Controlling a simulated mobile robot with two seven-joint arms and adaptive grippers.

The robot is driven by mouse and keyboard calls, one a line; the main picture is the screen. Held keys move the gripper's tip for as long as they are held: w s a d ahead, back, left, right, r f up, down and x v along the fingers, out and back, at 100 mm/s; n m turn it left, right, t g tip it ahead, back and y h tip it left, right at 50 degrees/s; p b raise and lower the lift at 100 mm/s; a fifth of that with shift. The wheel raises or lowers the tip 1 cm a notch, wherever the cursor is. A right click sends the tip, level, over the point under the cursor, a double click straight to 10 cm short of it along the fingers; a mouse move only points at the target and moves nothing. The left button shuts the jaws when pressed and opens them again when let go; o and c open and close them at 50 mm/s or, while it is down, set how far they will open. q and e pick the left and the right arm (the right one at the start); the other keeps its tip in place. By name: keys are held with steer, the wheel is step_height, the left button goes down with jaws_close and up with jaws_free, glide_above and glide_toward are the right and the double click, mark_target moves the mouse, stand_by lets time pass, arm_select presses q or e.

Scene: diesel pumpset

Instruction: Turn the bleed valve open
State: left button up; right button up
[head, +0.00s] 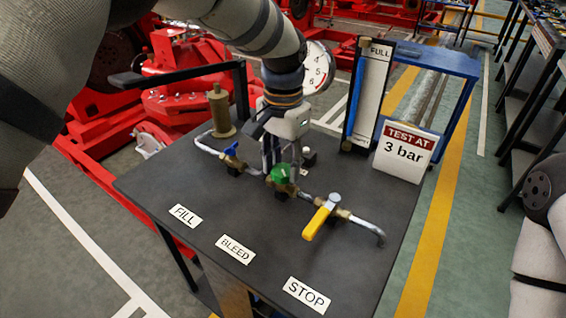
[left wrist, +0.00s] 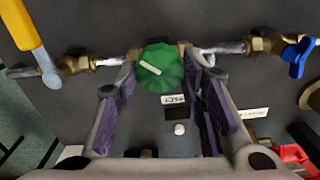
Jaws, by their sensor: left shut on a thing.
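The bleed valve has a round green knob (head: 281,173) and sits on the black bench top (head: 200,190), behind the BLEED label (head: 235,249). My left gripper (head: 277,160) comes down from above and behind, shut on the green knob. In the left wrist view the knob (left wrist: 160,68) lies between the two purple-padded fingertips (left wrist: 163,72), with a pale mark on its top. The finger contact is partly hidden in the head view. My right gripper is not in view.
A blue-handled valve (head: 231,152) stands left of the knob and a yellow-lever valve (head: 320,219) to its right, on the same pipe line. A "TEST AT 3 bar" sign (head: 405,152), level gauge (head: 368,95) and dial (head: 317,68) stand behind. The bench front is clear apart from labels.

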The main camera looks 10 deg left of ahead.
mark_target(282, 169)
arm_select(q)
steer(key=n, duration=1.3)
steer(key=shift+a+f, duration=0.1)
steer(key=shift+a, duration=0.05)
steer(key=shift+n, duration=0.4)
steer(key=o, duration=1.1)
steer(key=shift+o, duration=0.2)
step_height(282, 169, up, 12)
